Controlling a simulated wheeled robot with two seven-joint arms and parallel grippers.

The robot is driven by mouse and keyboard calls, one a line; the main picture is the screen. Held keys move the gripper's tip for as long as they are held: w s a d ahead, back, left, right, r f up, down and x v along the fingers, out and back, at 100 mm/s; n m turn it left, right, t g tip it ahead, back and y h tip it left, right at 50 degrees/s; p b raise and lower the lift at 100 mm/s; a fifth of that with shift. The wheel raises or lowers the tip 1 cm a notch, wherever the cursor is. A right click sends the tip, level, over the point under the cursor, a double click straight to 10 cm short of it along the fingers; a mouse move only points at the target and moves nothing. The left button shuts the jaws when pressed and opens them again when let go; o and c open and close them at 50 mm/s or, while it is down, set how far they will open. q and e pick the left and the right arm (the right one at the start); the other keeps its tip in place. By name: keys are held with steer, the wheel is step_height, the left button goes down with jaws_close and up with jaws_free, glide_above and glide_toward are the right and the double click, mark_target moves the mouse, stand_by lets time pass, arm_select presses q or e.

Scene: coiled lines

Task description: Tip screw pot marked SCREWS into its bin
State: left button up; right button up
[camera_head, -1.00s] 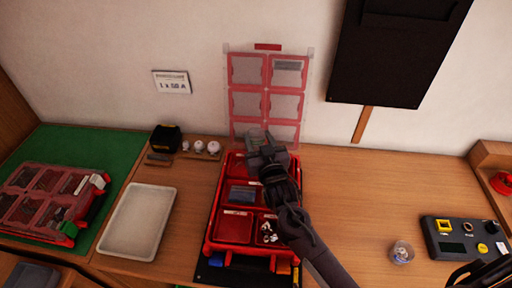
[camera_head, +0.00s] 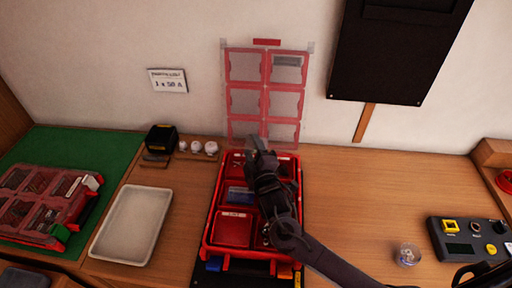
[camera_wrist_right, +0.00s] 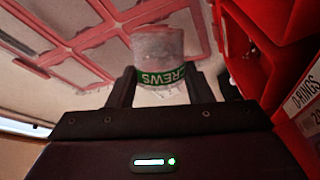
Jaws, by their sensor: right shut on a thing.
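The clear screw pot (camera_wrist_right: 158,55) has a green band on which "REWS" can be read in the right wrist view. My right gripper (camera_wrist_right: 160,85) is shut on it, one finger on each side. In the head view the pot (camera_head: 256,143) and the right gripper (camera_head: 260,160) are above the back part of the open red case (camera_head: 209,232). The pot looks tilted; its contents cannot be made out. The case has several bins, including an empty-looking front left one (camera_head: 234,230); my right arm hides part of the right-hand bins. My left gripper is not in view.
The case's clear, red-framed lid (camera_head: 265,97) stands open against the wall. A red bin labelled O-RINGS (camera_wrist_right: 302,95) is close on the right. Left are a white tray (camera_head: 104,245) and another case (camera_head: 45,205). Right are a small clear pot (camera_head: 407,255) and a control box (camera_head: 468,240).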

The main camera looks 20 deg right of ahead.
steer(key=shift+a+r+n+p, duration=0.1)
steer(key=shift+r+n+p, duration=0.15)
steer(key=shift+n+p, duration=0.35)
steer(key=n+p, duration=0.1)
steer(key=n, duration=0.1)
steer(key=a+n+p, duration=0.1)
steer(key=n, duration=0.1)
steer(key=shift+r+p, duration=0.2)
steer(key=shift+p, duration=0.2)
steer(key=shift+a+f+n+p, duration=0.15)
steer(key=shift+a+n+p, duration=0.15)
steer(key=shift+n+p, duration=0.65)
steer(key=shift+a+f+n+p, duration=0.1)
steer(key=shift+a+n+p, duration=0.3)
steer(key=shift+n, duration=1.05)
steer(key=shift+d, duration=0.1)
